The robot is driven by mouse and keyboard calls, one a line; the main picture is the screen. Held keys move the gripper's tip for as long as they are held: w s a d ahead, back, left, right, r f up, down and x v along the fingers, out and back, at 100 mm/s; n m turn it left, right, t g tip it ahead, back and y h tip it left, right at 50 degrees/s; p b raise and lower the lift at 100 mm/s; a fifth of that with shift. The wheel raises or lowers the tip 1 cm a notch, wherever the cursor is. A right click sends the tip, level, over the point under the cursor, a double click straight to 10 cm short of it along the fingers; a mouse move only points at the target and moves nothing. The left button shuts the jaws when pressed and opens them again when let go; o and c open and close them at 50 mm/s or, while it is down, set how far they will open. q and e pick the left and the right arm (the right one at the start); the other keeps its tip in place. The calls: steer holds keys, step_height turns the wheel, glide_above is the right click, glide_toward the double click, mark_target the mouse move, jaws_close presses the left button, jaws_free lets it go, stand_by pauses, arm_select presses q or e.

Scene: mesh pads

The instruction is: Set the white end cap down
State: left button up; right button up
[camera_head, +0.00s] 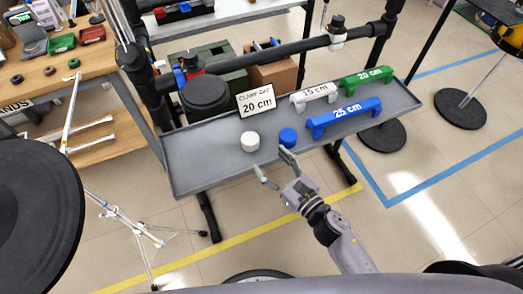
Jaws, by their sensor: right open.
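A white end cap (250,141) stands on the grey tray (195,160), in its front middle part. My right gripper (274,167) is open and empty just in front of the tray's near edge, below and to the right of the white cap and apart from it. A blue end cap (288,137) stands on the tray to the right of the white cap, close beyond one finger of my right gripper. My left gripper does not show.
On the tray stand a "20 cm" sign (256,100) and white (314,93), green (366,79) and blue (345,115) labelled bars. A black bar (270,57) runs above the back. A black drum pad (35,210) is at left. The tray's left part is bare.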

steer(key=shift+v, duration=0.8)
steer(key=s+d+f+m+g+h, duration=0.2)
steer(key=s+d+f+m, duration=0.1)
steer(key=f+m, duration=0.5)
steer(key=s+d+f+m+g+h, duration=0.2)
steer(key=s+d+f+m, duration=0.3)
steer(key=f, duration=0.6)
steer(key=s+d+f+m+g+h, duration=0.1)
steer(key=d+f+m+h, duration=0.15)
steer(key=f+m, duration=0.6)
steer(key=s+d+f+m+g+h, duration=0.1)
steer(key=s+d+f+m+g, duration=0.1)
steer(key=s+f+m, duration=0.5)
steer(key=s+d+f+m+g+h, duration=0.1)
steer(key=s+f+m+g, duration=0.4)
steer(key=s, duration=0.7)
step_height(320, 180, down, 3)
steer(key=shift+s+d+f+m, duration=0.15)
steer(key=shift+d+m, duration=0.7)
steer(key=shift+m, duration=0.1)
steer(key=shift+o, duration=0.6)
steer(key=s+f+m+g, duration=0.2)
steer(key=s+m, duration=0.2)
steer(key=s, duration=0.3)
steer(key=shift+s+d, duration=0.15)
steer(key=shift+d, duration=0.2)
steer(key=shift+h, duration=0.25)
steer(key=shift+c, duration=0.5)
